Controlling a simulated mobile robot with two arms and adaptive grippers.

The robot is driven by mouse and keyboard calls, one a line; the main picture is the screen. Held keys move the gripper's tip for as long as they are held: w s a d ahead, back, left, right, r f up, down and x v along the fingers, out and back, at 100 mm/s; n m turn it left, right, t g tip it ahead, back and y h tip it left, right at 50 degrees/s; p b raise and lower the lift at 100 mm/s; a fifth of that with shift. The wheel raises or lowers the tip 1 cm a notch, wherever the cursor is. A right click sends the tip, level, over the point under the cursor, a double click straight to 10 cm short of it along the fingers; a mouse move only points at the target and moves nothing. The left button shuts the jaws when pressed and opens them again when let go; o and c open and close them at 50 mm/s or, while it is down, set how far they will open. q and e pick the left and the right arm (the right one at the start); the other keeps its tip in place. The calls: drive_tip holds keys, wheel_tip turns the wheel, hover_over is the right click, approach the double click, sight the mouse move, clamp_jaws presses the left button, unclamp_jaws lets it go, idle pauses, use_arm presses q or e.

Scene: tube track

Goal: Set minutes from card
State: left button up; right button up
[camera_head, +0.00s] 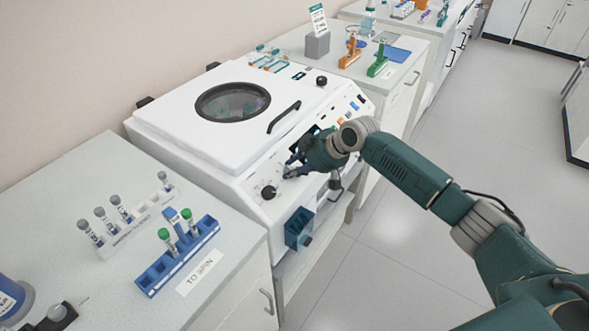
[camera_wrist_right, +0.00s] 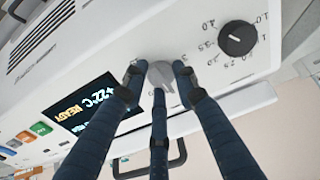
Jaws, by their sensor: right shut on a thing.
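The white centrifuge (camera_head: 180,125) stands in the middle of the head view, lid down. My right gripper (camera_head: 290,170) is at its front panel. In the right wrist view its dark blue fingers (camera_wrist_right: 160,80) are closed around a light grey knob (camera_wrist_right: 162,74). A black knob (camera_wrist_right: 237,38) with a numbered scale sits beside it, apart from the fingers; it also shows in the head view (camera_head: 269,192). The lit display (camera_wrist_right: 88,105) reads +22°C READY, partly covered by a finger. A white card (camera_head: 318,19) stands in a grey holder; its writing is too small to read.
A blue rack (camera_head: 150,278) with tubes and a white rack (camera_head: 125,236) stand on the left bench by a TO SPIN label (camera_head: 200,272). A blue box (camera_head: 299,228) hangs on the front below the panel. Orange (camera_head: 351,58) and green (camera_head: 378,68) items stand behind. The floor at right is clear.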

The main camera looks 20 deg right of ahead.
drive_tip(key=shift+s+f, duration=0.35)
drive_tip(key=shift+f, duration=0.2)
drive_tip(key=o, duration=1.1)
drive_tip(key=shift+c, duration=0.2)
drive_tip(key=shift+o, duration=0.3)
drive_tip(key=shift+r, duration=0.2)
drive_tip(key=shift+w+r, duration=0.1)
drive_tip(key=shift+d+r, duration=0.3)
drive_tip(key=shift+r, duration=0.15)
drive_tip(key=v, duration=1.1)
drive_tip(key=shift+a, duration=0.1)
